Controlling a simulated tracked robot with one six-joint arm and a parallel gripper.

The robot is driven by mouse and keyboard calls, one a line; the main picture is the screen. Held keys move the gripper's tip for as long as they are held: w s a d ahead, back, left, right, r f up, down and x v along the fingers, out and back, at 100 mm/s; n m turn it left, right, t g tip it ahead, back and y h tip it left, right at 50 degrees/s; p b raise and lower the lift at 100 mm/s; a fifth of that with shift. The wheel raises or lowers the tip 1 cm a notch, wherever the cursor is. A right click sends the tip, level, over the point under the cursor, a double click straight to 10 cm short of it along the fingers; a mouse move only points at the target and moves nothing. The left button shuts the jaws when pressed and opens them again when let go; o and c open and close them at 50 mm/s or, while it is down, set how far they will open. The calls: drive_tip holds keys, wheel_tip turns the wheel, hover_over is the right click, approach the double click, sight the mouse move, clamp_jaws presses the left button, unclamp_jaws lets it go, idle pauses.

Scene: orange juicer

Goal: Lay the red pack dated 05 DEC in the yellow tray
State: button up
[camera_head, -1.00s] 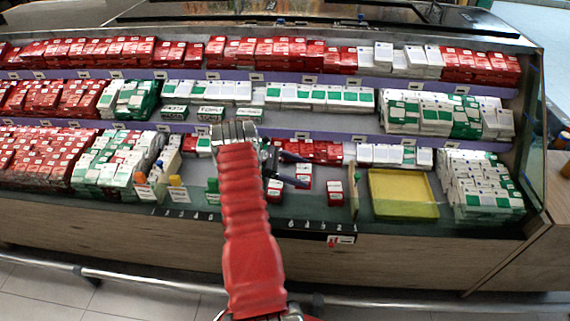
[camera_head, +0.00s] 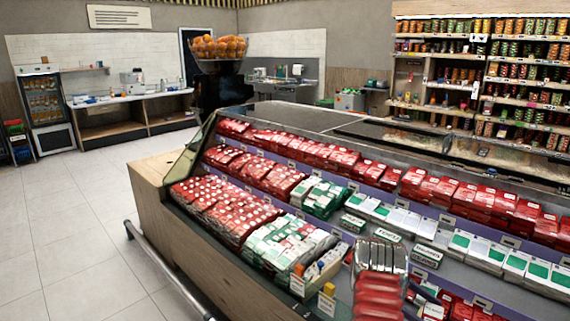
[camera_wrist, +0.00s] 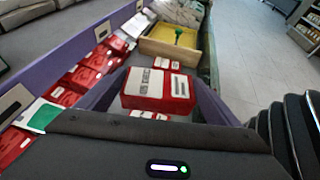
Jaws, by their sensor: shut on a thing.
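My gripper (camera_wrist: 160,76) is shut on a red pack (camera_wrist: 158,86) with white label areas, seen in the wrist view between its two purple-grey fingers. Print shows on the pack's face, but I cannot read a date. The yellow tray (camera_wrist: 160,34), with tan walls, lies beyond the held pack at the top of the wrist view. A small green thing shows at the tray.
Small red-and-white packs (camera_wrist: 148,115) lie below the held pack. In the head view, the stepped display holds rows of red packs (camera_head: 222,208) and green-and-white packs (camera_head: 285,245).

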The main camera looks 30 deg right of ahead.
drive_tip(key=w+a+r+n+t+h, duration=0.1)
drive_tip(key=w+a+r+n+h, duration=0.1)
drive_tip(key=w+a+r, duration=0.4)
drive_tip(key=w+a+r+n+t+h, duration=0.1)
drive_tip(key=w+a+r, duration=0.1)
drive_tip(key=w+a, duration=0.65)
drive_tip(key=w+a+n+t+h, duration=0.3)
drive_tip(key=w+a+n+t, duration=0.15)
drive_tip(key=a, duration=0.45)
drive_tip(key=w+a+n+t+h, duration=0.2)
drive_tip(key=w+a+n+t, duration=0.2)
drive_tip(key=w+a, duration=0.3)
drive_tip(key=w+a+f+n+t+y, duration=0.1)
drive_tip(key=a+n+t, duration=0.3)
drive_tip(key=a, duration=0.7)
drive_tip(key=w+a+f+n+t+y, duration=0.1)
drive_tip(key=a+n+t, duration=0.4)
drive_tip(key=a, duration=0.7)
drive_tip(key=shift+f+t+y, duration=0.4)
drive_tip(key=shift+t, duration=0.05)
drive_tip(key=shift+w+n, duration=0.1)
drive_tip(key=shift+n, duration=0.15)
drive_tip(key=w+a+r+n+t+y, duration=0.2)
drive_tip(key=a+r+n+t+y, duration=0.2)
drive_tip(key=r, duration=0.8)
drive_tip(key=a+n+y, duration=0.2)
drive_tip(key=a, duration=0.1)
drive_tip(key=shift+w+r+n+t+y, duration=0.2)
drive_tip(key=shift+r+n+t+y, duration=0.1)
drive_tip(key=shift+n+t, duration=0.1)
